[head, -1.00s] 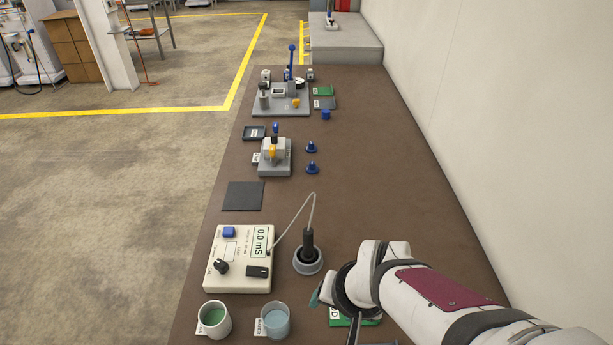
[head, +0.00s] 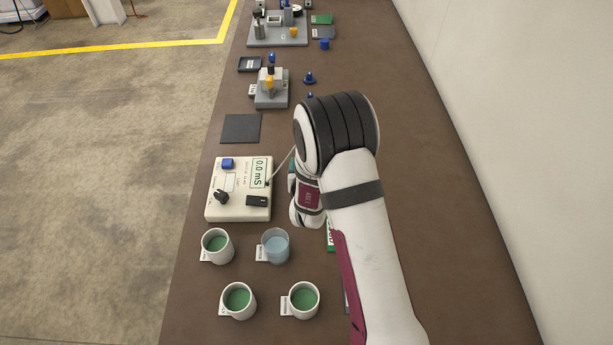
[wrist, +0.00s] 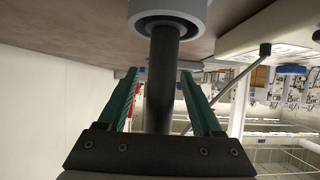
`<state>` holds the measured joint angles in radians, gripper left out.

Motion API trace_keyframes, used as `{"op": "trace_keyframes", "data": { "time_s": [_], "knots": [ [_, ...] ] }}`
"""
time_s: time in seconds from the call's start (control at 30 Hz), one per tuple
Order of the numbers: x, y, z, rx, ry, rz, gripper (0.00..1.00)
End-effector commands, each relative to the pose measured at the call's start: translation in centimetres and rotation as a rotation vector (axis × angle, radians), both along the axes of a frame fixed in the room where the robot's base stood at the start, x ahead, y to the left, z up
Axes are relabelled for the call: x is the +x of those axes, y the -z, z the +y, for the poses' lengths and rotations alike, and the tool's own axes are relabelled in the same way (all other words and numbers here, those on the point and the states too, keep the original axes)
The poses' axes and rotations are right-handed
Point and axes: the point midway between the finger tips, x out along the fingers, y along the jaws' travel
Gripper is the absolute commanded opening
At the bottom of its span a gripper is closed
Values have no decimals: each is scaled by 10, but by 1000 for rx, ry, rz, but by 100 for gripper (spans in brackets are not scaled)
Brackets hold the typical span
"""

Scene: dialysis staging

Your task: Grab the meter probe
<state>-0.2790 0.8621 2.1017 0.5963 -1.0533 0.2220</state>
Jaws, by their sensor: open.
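The meter probe (wrist: 162,85) shows in the wrist view as a dark rod coming out of a round grey holder (wrist: 168,14) at the top of the picture. My gripper (wrist: 159,76) has its two green fingers apart, one on each side of the probe, with a gap visible beside it. In the head view my arm hides the probe, its holder and the fingertips. The cream meter (head: 238,186) reads 0.0 mS, and a bit of its pale cable (head: 283,167) shows running behind my wrist.
Cups of green liquid (head: 238,300) and one clear cup of blue liquid (head: 275,245) stand near the meter. A dark square pad (head: 241,128) and a grey fixture (head: 271,88) are farther back. The right side of the brown bench (head: 440,150) is clear.

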Motion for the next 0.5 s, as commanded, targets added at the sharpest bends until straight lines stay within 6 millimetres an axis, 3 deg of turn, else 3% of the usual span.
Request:
{"op": "trace_keyframes", "data": {
  "time_s": [0.17, 0.2, 0.5],
  "knots": [
    [1, 0, 0, -1, 0, 0, 67],
    [1, 0, 0, -1, 0, 0, 63],
    [1, 0, 0, -1, 0, 0, 9]
  ]
}}
